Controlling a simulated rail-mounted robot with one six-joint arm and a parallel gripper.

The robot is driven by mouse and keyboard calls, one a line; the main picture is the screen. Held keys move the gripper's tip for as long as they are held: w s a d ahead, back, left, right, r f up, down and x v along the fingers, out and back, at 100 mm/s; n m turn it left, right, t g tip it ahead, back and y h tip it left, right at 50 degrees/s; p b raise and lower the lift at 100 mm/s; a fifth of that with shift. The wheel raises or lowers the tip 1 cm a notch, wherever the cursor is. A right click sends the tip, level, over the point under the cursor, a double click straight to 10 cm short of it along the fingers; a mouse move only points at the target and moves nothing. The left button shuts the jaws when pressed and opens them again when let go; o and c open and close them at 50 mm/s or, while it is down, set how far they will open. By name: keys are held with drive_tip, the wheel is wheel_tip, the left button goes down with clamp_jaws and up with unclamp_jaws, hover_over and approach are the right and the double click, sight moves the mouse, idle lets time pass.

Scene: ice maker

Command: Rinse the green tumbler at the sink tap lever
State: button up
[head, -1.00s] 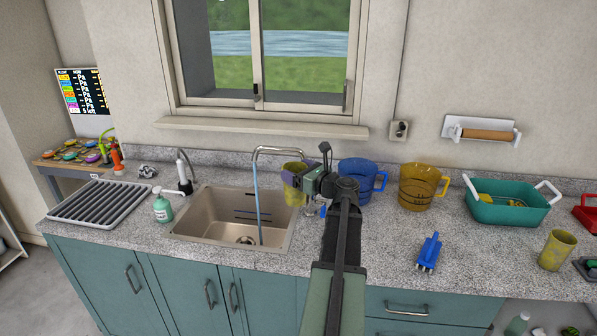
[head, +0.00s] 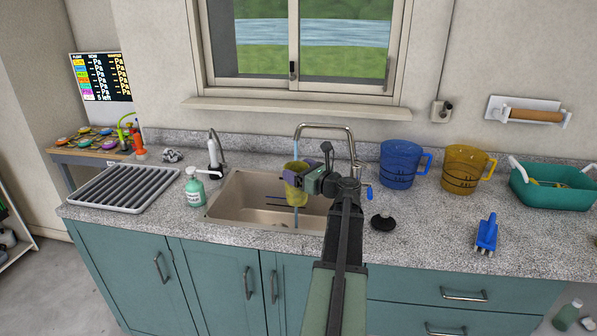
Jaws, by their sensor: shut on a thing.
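A yellow-green tumbler (head: 296,189) is held upright over the sink (head: 238,205), under the tap spout (head: 325,126). My gripper (head: 300,182) is shut on the tumbler's side from the right. A blue water stream (head: 296,145) runs from the spout down to the tumbler's mouth. A short piece of stream also shows below the tumbler; I cannot tell whether it passes behind or overflows. The blue tap lever (head: 369,192) is right of the tap base, partly beside my arm. The inside of the tumbler is hard to see.
A green soap bottle (head: 195,188) and a drying rack (head: 125,190) stand left of the sink. A blue jug (head: 401,165), a yellow jug (head: 466,169), a black stopper (head: 382,222), a blue brush (head: 486,235) and a teal basin (head: 553,190) are to the right.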

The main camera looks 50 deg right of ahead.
drive_tip(key=shift+f, duration=0.2)
drive_tip(key=w+d+f+b, duration=0.2)
drive_tip(key=w+d, duration=0.6)
drive_tip(key=d, duration=0.3)
drive_tip(key=shift+w+f+b, duration=0.2)
drive_tip(key=shift+f+b, duration=0.1)
drive_tip(key=shift+f, duration=0.1)
